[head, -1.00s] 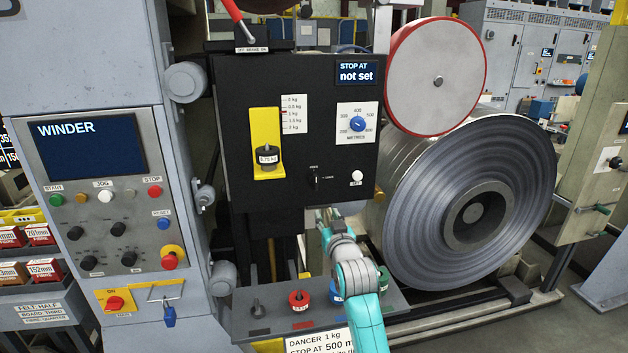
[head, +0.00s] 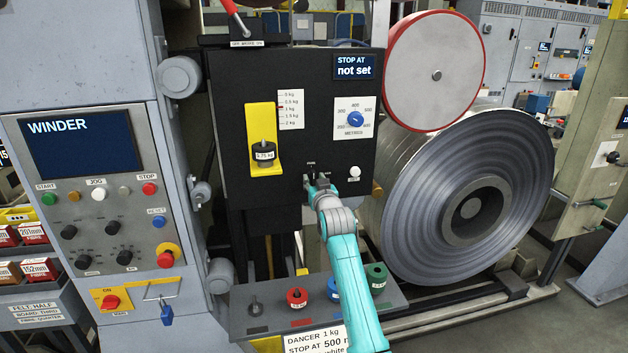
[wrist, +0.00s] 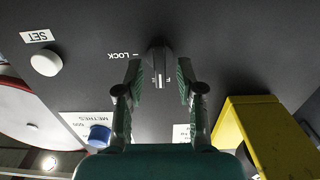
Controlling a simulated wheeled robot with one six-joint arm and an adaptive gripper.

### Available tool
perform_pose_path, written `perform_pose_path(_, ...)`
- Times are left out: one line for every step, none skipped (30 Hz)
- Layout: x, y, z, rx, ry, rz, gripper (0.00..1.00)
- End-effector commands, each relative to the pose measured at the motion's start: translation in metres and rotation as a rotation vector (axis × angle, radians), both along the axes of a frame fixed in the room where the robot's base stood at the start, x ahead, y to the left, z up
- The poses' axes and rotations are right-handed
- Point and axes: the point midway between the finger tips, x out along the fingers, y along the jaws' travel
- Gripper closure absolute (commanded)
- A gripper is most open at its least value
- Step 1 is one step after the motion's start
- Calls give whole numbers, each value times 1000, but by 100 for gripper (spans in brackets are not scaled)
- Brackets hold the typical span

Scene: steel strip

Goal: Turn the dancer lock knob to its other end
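The dancer lock knob (wrist: 159,58) is a small black knob on the black panel. In the wrist view, which is upside down, its white pointer line points down the picture, and the word LOCK with a dash is to its left. My gripper (wrist: 159,78) is open, with one green finger on each side of the knob and a gap showing on both sides. In the head view my gripper (head: 315,188) is at the panel and hides most of the knob.
The blue METRES dial (head: 355,119), white SET button (head: 354,172) and yellow weight holder (head: 262,125) are close by on the panel. Below is a shelf (head: 275,318) with several coloured weights. The large steel coil (head: 420,190) stands to the right.

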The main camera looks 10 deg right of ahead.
Motion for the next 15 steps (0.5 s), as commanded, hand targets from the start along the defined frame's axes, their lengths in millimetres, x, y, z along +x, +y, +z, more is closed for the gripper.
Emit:
perform_pose_path(4, 0, 1, 0, -1, 0, 62)
perform_pose_path(6, 0, 1, 0, -1, 0, 62)
perform_pose_path(8, 0, 0, 0, -1, 0, 62)
perform_pose_path(9, 0, 0, 0, 0, 0, 62)
perform_pose_path(9, 0, 0, 0, 0, 0, 62)
perform_pose_path(10, 0, 0, 0, 0, 0, 62)
perform_pose_path(11, 0, 0, 0, 0, 0, 62)
perform_pose_path(11, 0, 0, 0, 0, 0, 62)
perform_pose_path(11, 0, 0, 0, -1, 0, 62)
perform_pose_path(11, 0, 0, 0, -1, 0, 62)
perform_pose_path(11, 0, 0, 0, -1, 0, 62)
perform_pose_path(11, 0, 0, 0, -1, 0, 62)
perform_pose_path(11, 0, 0, 0, -1, 0, 62)
perform_pose_path(11, 0, 0, 0, -1, 0, 62)
perform_pose_path(11, 0, 0, 0, -1, 0, 68)
